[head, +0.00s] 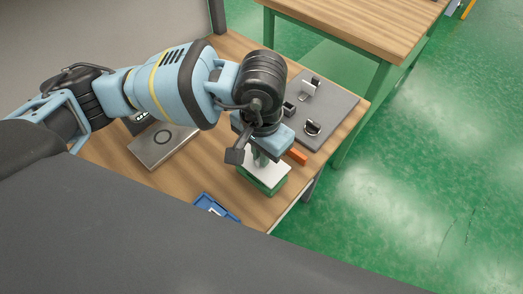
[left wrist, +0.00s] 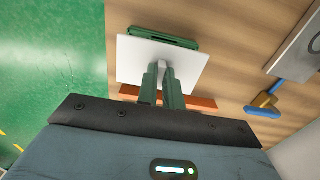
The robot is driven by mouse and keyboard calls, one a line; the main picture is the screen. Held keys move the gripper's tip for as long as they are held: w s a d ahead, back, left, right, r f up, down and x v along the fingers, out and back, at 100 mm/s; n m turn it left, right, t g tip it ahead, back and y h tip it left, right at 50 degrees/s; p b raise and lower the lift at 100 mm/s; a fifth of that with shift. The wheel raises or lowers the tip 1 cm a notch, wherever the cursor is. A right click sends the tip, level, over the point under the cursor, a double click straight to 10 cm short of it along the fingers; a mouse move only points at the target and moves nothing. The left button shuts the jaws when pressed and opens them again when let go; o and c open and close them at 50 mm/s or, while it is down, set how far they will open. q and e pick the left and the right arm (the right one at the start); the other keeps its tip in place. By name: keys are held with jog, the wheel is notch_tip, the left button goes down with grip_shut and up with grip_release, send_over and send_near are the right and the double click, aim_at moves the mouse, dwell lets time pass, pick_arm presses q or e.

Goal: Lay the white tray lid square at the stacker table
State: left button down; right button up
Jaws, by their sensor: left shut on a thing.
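The white tray lid (head: 281,171) is a flat white plate above a green block (head: 266,186) near the front edge of the wooden table. In the left wrist view the lid (left wrist: 133,58) has a small pale grip piece between the green fingers. My left gripper (head: 259,159) is shut on that piece from above; it also shows in the left wrist view (left wrist: 163,80). A green edge (left wrist: 163,37) shows beyond the lid there, slightly turned against it. I cannot tell whether the lid touches the block. My right gripper is out of view.
An orange strip (head: 297,157) lies beside the lid. A grey plate (head: 340,108) with small metal fittings lies behind. Green floor is free at right.

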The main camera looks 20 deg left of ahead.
pick_arm(q)
jog(key=shift+b, duration=0.65)
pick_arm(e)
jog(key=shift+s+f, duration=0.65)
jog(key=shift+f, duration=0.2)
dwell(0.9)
